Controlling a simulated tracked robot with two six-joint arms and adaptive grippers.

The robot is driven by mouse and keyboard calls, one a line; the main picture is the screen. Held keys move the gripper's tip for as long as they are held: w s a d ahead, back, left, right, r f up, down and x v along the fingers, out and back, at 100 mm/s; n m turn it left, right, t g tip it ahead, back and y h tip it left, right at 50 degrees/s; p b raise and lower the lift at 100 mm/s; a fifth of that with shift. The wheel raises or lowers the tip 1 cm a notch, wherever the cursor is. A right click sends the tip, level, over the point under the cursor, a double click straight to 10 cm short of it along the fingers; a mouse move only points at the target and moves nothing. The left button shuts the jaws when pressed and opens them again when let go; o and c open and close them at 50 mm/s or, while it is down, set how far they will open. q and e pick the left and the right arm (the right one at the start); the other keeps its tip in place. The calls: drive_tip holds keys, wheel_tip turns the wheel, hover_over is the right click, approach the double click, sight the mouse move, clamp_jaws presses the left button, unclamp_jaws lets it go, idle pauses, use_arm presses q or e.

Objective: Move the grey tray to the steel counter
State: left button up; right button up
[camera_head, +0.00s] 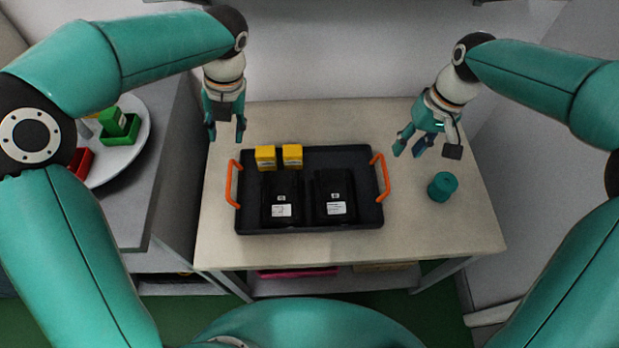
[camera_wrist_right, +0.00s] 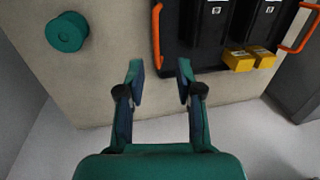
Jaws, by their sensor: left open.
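The dark grey tray (camera_head: 310,160) with orange handles lies on a beige table in the head view. It holds two black boxes with white labels (camera_head: 283,198) and two small yellow blocks (camera_head: 266,157) along its back edge. My left gripper (camera_head: 226,133) is open and empty above the table, behind and left of the tray's left handle (camera_head: 233,183). My right gripper (camera_head: 411,145) is open and empty behind and right of the right handle (camera_head: 380,177). In the right wrist view the open fingers (camera_wrist_right: 160,75) are apart from the handle (camera_wrist_right: 157,36).
A teal cylinder (camera_head: 442,186) stands on the beige table (camera_head: 420,235), right of the tray. A grey counter (camera_head: 150,190) at the left carries a round white plate (camera_head: 125,155) with green and red bins. A wall rises behind the table.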

sight(230, 171)
use_arm(q)
drive_tip(key=x, duration=1.6)
drive_tip(key=shift+w+d+f, duration=0.2)
drive_tip(key=shift+d+f, duration=0.05)
drive_tip(key=shift+f, duration=0.2)
use_arm(e)
drive_tip(key=a+f, duration=0.1)
drive_tip(key=f, duration=1)
drive_tip(key=a+f, duration=0.1)
drive_tip(key=f, duration=0.4)
drive_tip(key=shift+s+a+f, duration=0.25)
drive_tip(key=shift+s+a, duration=0.05)
use_arm(q)
drive_tip(key=c, duration=0.6)
use_arm(e)
drive_tip(key=c, duration=0.6)
use_arm(q)
clamp_jaws()
use_arm(e)
clamp_jaws()
use_arm(q)
drive_tip(key=shift+r, duration=0.1)
use_arm(e)
drive_tip(key=shift+r, duration=0.1)
